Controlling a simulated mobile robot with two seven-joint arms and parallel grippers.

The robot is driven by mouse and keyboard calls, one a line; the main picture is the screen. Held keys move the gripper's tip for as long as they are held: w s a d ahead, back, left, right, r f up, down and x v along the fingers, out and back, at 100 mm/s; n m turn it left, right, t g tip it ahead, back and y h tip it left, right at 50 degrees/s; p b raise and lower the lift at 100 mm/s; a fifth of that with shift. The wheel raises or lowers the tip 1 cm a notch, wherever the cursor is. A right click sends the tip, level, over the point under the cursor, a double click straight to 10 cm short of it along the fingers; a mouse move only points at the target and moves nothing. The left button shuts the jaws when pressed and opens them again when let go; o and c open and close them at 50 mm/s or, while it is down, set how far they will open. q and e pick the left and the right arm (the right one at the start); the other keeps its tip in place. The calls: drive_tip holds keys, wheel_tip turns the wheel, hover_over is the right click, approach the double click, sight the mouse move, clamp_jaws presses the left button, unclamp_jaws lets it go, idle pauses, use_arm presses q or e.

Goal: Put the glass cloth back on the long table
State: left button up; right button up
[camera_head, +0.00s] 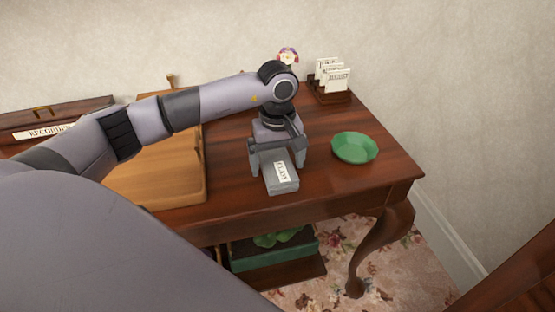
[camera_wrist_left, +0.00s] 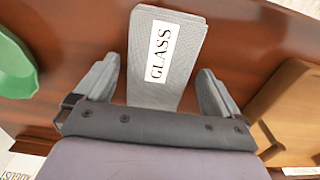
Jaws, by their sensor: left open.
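The glass cloth (camera_head: 283,184) is a folded grey cloth with a white label reading "GLASS". It lies on the long table (camera_head: 330,191), close to the front edge. My left gripper (camera_head: 277,168) is over the cloth, its fingers apart on either side. In the left wrist view the cloth (camera_wrist_left: 187,65) lies between and beyond the two open fingers (camera_wrist_left: 162,88), with a gap on each side. The near end of the cloth is hidden behind the gripper body. My right gripper is not in view.
A green dish (camera_head: 354,147) stands right of the gripper. A wooden board (camera_head: 160,175) lies to the left, near a box labelled "RECORDER" (camera_head: 45,120). A card holder (camera_head: 331,92) stands at the back. Bare tabletop lies between the gripper and the dish.

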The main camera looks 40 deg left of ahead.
sight(277, 165)
use_arm(q)
wheel_tip(277, 165, up, 12)
idle(0.4)
drive_tip(key=shift+s, duration=0.15)
idle(0.3)
